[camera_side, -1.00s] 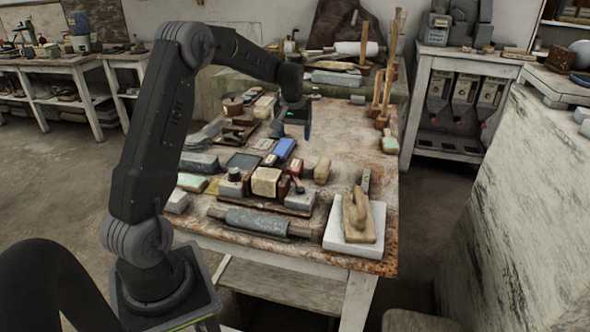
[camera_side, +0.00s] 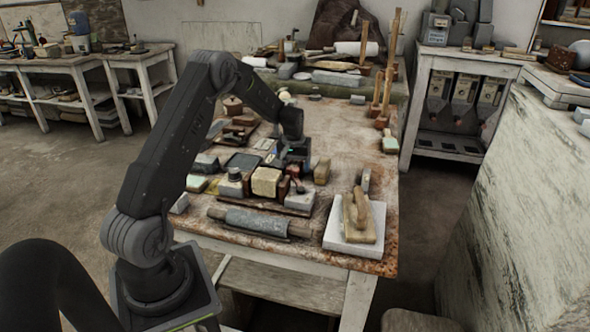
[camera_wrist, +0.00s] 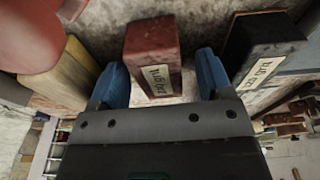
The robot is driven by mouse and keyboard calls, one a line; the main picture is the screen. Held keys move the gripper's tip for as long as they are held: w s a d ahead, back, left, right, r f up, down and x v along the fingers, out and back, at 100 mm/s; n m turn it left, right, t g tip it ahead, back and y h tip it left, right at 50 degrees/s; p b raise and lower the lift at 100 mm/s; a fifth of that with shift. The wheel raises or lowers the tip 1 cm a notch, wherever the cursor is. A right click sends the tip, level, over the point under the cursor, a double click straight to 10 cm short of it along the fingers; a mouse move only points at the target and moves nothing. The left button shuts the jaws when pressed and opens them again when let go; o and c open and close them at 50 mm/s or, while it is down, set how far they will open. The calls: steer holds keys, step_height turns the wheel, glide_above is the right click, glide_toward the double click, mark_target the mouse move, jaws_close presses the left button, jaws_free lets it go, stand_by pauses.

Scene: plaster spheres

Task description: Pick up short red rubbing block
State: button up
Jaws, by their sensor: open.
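The short red rubbing block (camera_wrist: 152,52) stands in the wrist view with a pale label on its near face. My gripper (camera_wrist: 162,72) is open, with one blue finger on each side of the block. Gaps show between the fingers and the block, and nothing is held. In the side view my gripper (camera_side: 293,158) is low over the crowded middle of the table. I cannot clearly pick out the red block there among the small items by the gripper.
A black labelled block (camera_wrist: 265,50) stands close to the right finger. A yellowish block (camera_wrist: 68,75) and a red rounded thing (camera_wrist: 30,35) are at the left. In the side view, a cream block (camera_side: 266,182) and a grey roller (camera_side: 257,221) lie nearer the front.

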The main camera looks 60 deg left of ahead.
steer(key=shift+f, duration=0.2)
steer(key=c, duration=1.2)
